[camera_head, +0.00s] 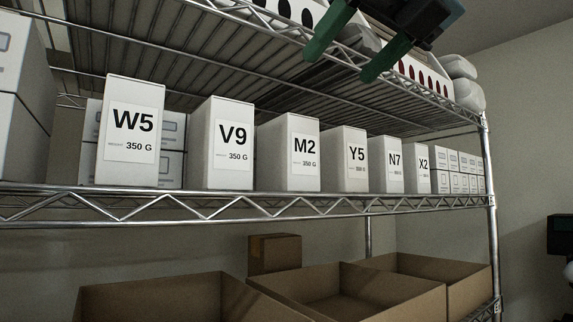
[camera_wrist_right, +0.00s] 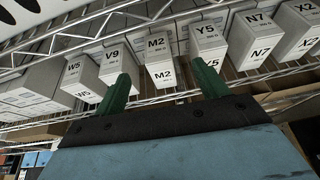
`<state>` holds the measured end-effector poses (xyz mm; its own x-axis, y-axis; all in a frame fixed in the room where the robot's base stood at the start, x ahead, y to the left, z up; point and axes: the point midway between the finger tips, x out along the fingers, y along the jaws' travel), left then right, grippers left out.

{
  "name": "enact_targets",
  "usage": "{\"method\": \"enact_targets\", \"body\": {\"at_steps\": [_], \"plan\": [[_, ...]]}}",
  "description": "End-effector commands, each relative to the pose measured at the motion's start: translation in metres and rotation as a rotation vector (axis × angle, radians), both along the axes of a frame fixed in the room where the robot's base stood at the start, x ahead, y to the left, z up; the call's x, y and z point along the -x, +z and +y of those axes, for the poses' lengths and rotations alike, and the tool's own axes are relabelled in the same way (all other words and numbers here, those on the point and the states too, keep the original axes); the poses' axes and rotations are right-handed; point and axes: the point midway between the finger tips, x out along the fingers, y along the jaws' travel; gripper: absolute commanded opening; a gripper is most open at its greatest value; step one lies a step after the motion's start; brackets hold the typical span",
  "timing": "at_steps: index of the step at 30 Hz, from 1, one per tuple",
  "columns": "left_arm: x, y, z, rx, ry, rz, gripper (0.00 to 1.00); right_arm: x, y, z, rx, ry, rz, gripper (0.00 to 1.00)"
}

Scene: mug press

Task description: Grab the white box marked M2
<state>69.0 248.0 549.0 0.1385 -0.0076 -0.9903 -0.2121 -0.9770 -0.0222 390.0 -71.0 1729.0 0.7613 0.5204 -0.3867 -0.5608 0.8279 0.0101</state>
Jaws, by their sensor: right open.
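The white box marked M2 (camera_head: 290,152) stands upright on the wire shelf (camera_head: 240,207), between the white boxes V9 (camera_head: 230,142) and Y5 (camera_head: 344,158). It also shows in the right wrist view (camera_wrist_right: 158,57), beyond and between my fingers. My right gripper (camera_head: 341,66) is at the top of the head view, above the row of boxes, with its two green fingers spread apart. It is open and empty, and apart from the M2 box. It also shows in the right wrist view (camera_wrist_right: 163,70). My left gripper is not in view.
Boxes W5 (camera_head: 131,130), N7 (camera_head: 386,163) and X2 (camera_head: 416,166) stand in the same row. An upper wire shelf (camera_head: 180,50) hangs above them. Open brown cartons (camera_head: 345,292) sit below. A metal post (camera_head: 489,170) stands at the right end.

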Motion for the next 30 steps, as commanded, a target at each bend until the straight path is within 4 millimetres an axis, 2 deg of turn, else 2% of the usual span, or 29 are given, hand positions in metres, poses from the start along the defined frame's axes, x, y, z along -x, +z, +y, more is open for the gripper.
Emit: {"method": "enact_targets", "body": {"at_steps": [2, 7, 11, 15, 22, 25, 30], "plan": [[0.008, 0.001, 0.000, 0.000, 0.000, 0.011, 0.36, -0.004, -0.002, 0.006, 0.012, -0.005, -0.006, 0.73], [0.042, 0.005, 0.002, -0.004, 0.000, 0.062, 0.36, -0.029, -0.015, 0.023, 0.011, -0.004, -0.004, 0.73], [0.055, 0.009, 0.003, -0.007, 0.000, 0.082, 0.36, -0.046, -0.024, 0.035, 0.009, -0.002, -0.004, 0.73], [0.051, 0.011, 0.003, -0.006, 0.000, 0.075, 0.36, -0.057, -0.030, 0.042, 0.007, -0.003, -0.005, 0.73], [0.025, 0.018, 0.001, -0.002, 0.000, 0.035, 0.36, -0.070, -0.045, 0.052, 0.010, -0.001, -0.003, 0.73], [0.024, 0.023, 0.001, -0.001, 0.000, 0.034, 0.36, -0.079, -0.055, 0.059, 0.010, -0.001, -0.003, 0.73], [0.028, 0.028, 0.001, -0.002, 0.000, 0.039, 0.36, -0.092, -0.060, 0.069, 0.006, -0.001, -0.005, 0.73]]}}
